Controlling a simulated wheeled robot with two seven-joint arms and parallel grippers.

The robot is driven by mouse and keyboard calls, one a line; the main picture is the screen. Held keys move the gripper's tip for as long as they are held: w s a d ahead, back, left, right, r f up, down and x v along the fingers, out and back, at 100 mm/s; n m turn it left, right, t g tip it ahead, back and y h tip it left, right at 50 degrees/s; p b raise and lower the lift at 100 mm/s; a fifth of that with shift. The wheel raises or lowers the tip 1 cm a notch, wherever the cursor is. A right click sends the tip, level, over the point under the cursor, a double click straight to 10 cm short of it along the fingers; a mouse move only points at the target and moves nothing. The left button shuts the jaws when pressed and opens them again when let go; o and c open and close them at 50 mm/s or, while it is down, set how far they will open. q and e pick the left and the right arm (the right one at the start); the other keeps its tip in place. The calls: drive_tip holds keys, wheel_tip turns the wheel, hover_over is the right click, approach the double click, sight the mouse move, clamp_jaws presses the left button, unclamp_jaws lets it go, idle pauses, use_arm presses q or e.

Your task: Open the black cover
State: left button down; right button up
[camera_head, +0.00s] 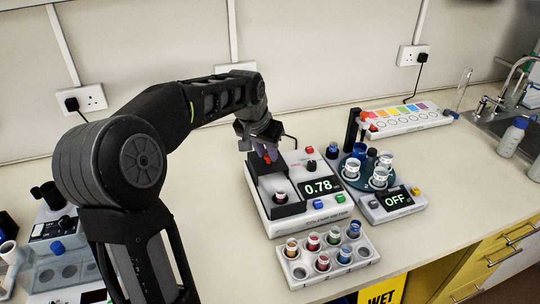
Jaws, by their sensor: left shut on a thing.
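The black cover (264,168) is on the left side of a white meter (310,215) whose screen reads 0.78. It looks raised at the back of a black compartment (290,209), where the top of a small vial (281,196) shows. My left gripper (266,157) reaches down from behind and is shut on the upper edge of the cover. Its fingertips are small and partly hidden, so the exact grip is unclear. My right gripper is not in view.
A vial rack (289,271) stands in front of the meter. A round-holder device (403,210) reading OFF stands to its right. A colour-chart unit (412,118) is behind, and a sink (487,119) is at far right. Bench space right of the rack is clear.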

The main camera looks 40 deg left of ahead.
use_arm(q)
drive_tip(key=c, duration=1.2)
unclamp_jaws()
drive_tip(key=b+v, duration=0.1)
drive_tip(key=v, duration=0.6)
drive_tip(key=shift+s+r, duration=0.2)
drive_tip(key=shift+r, duration=0.15)
drive_tip(key=shift+d, duration=0.1)
